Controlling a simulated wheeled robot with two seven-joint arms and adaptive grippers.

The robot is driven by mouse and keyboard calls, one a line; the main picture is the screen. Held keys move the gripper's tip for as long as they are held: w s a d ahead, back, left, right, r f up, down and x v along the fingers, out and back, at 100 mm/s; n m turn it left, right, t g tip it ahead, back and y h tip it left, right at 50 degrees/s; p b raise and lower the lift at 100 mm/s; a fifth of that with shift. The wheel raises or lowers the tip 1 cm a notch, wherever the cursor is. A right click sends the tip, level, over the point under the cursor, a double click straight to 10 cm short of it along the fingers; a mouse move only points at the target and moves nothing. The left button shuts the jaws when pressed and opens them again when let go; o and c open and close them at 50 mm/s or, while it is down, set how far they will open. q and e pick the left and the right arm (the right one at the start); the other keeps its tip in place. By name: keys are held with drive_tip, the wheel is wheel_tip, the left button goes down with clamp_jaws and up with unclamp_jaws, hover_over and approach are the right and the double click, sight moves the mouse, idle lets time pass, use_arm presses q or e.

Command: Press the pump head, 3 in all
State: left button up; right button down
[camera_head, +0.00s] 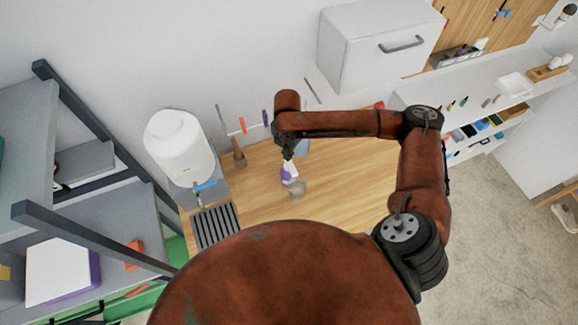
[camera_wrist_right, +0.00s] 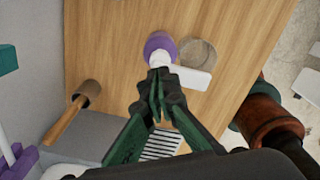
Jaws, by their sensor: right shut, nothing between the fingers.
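A purple bottle with a white pump head stands on the wooden counter. The bottle (camera_head: 285,180) and its pump head (camera_head: 291,167) show below my right gripper (camera_head: 287,152) in the head view. In the right wrist view, the purple bottle (camera_wrist_right: 159,41) is just beyond the fingertips, and the white spout of the pump head (camera_wrist_right: 190,77) points to the right. My right gripper (camera_wrist_right: 157,80) is shut and empty, with its tips over the pump head. I cannot tell whether they touch it. The fingers partly hide the pump head. My left gripper is in neither view.
A clear round cup (camera_head: 298,189) stands close to the bottle; it also shows in the wrist view (camera_wrist_right: 199,53). A white tank (camera_head: 180,146), a dark slotted grate (camera_head: 215,228) and a wooden-handled tool (camera_head: 239,157) are on the left. The wooden counter (camera_head: 345,175) is clear right of the cup.

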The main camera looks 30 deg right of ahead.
drive_tip(key=shift+s+f, duration=0.1)
drive_tip(key=shift+f, duration=1.4)
drive_tip(key=shift+r, duration=0.1)
drive_tip(key=shift+r+p, duration=1.9)
drive_tip(key=shift+p, duration=0.4)
drive_tip(key=shift+f, duration=0.25)
